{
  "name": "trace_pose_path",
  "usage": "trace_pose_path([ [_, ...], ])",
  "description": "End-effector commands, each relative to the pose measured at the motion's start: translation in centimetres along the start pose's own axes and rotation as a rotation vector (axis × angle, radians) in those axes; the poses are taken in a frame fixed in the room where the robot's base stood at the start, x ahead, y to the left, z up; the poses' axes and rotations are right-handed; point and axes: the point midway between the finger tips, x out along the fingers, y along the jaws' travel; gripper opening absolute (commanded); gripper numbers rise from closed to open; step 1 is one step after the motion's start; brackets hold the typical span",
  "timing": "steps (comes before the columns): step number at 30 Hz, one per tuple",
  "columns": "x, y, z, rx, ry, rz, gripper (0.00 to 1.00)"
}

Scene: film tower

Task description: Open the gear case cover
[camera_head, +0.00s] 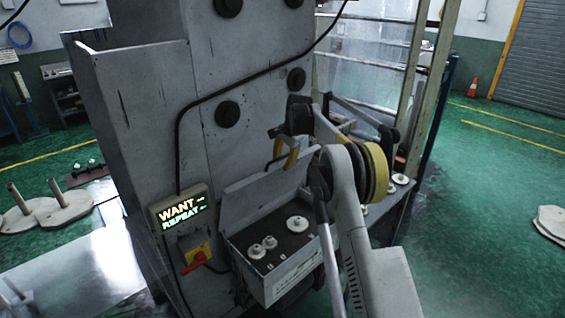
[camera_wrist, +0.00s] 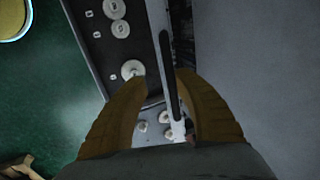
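The gear case (camera_head: 290,275) is a grey metal box low on the front of the machine. Its cover (camera_head: 262,192) stands raised at the back of the box, so the inside shows. Pale gears (camera_head: 297,224) sit on the dark floor of the case; they also show in the wrist view (camera_wrist: 132,70). My gripper (camera_head: 290,158) is at the cover's upper right part, its yellow fingers pointing down. In the wrist view my gripper (camera_wrist: 162,76) has its fingers apart, with the black handle (camera_wrist: 168,75) of the cover between them. Contact with the handle cannot be told.
A lit sign box (camera_head: 180,210) and a red switch on a yellow plate (camera_head: 195,260) are left of the case. The tall grey machine body (camera_head: 150,100) rises behind. Reels with spindles (camera_head: 45,205) stand at the left. Green floor (camera_head: 480,210) is free at the right.

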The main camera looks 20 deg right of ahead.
Motion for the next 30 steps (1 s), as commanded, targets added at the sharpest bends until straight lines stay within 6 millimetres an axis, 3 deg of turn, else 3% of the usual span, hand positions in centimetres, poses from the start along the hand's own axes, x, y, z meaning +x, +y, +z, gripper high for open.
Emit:
trace_pose_path([
  [8,-1.0,0.0,0.0,0.000,0.000,0.000,0.32],
  [21,-9.9,0.0,0.0,0.001,0.000,0.000,0.32],
  [30,-12.0,0.0,0.0,0.000,0.000,0.000,0.32],
])
